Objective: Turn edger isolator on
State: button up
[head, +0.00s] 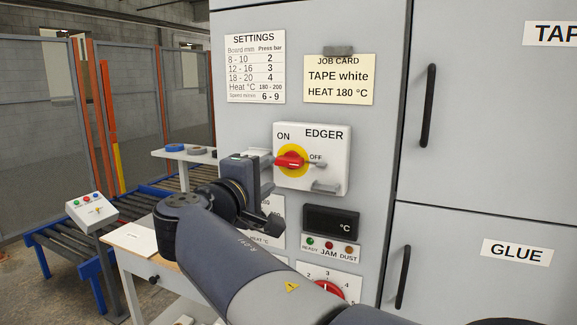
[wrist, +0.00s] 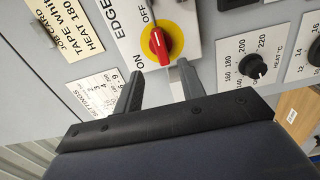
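The edger isolator is a red handle (head: 290,161) on a yellow disc on a white box (head: 311,142) on the grey cabinet. ON is printed at the upper left, OFF at the right. The handle lies about level, one end towards OFF. In the wrist view the red handle (wrist: 158,46) is just beyond and between the fingertips. My gripper (wrist: 160,69) is open and empty, its two fingers apart. In the head view my gripper (head: 267,175) is at the box's left edge, partly hidden by its own wrist. Whether the fingertips touch anything cannot be told.
Below the box are a dark °C display (head: 331,222), indicator lamps and a red dial (head: 328,289). A heat dial (wrist: 256,66) is right of my fingers in the wrist view. A settings sheet (head: 256,67) and job card (head: 338,80) are above. Cabinet handles (head: 428,106) protrude at right.

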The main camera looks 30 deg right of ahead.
aim_at(286, 163)
jog(key=p+x, duration=0.1)
jog(key=x, duration=0.8)
jog(key=shift+p, duration=0.3)
grip_shut()
